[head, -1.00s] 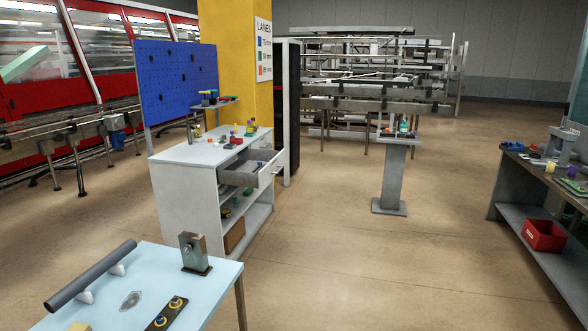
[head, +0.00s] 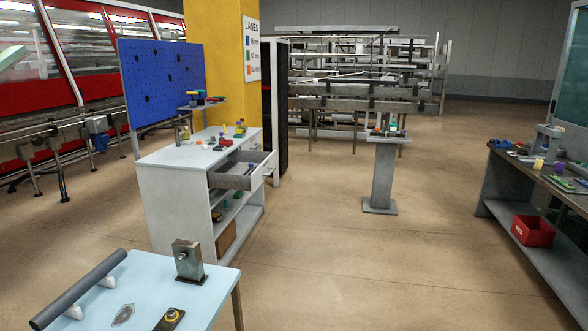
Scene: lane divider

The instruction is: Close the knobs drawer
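An open drawer (head: 243,173) sticks out to the right from the upper part of the white cabinet (head: 172,205) at left centre. Some small items lie in the drawer, too small to make out. A closed drawer front shows beside it, farther back. I cannot read any label that tells which drawer is the knobs drawer. My gripper is not in view.
A light blue table (head: 150,290) with a grey bar and a metal block stands in front, bottom left. A grey pedestal (head: 383,175) stands right of the cabinet. A dark workbench (head: 530,190) with a red bin (head: 533,230) is at right. Floor (head: 320,240) between is clear.

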